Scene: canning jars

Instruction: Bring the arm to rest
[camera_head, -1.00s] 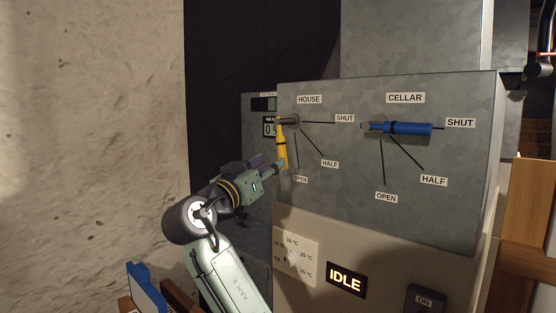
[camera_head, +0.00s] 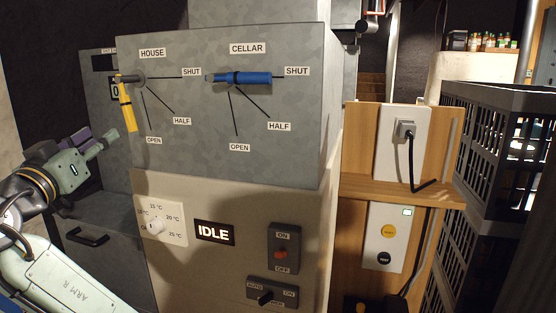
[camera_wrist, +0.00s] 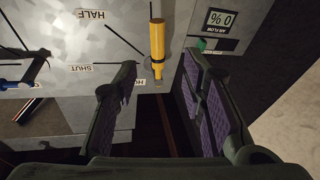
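My gripper (camera_head: 97,134) is at the left of the head view, just left of the grey box and apart from the yellow HOUSE lever (camera_head: 127,108). In the wrist view my gripper (camera_wrist: 158,80) has its two purple-padded fingers spread wide with nothing held. The yellow lever (camera_wrist: 157,45) shows beyond the gap between them. The yellow lever hangs down, along the OPEN line. The blue CELLAR lever (camera_head: 242,78) lies level, pointing to SHUT.
Below the levers are a temperature dial (camera_head: 155,226), a lit IDLE sign (camera_head: 214,233) and a red ON/OFF switch (camera_head: 281,254). A wooden panel with a plugged socket (camera_head: 405,130) and dark crates (camera_head: 500,150) stand to the right. A drawer handle (camera_head: 86,237) is below my gripper.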

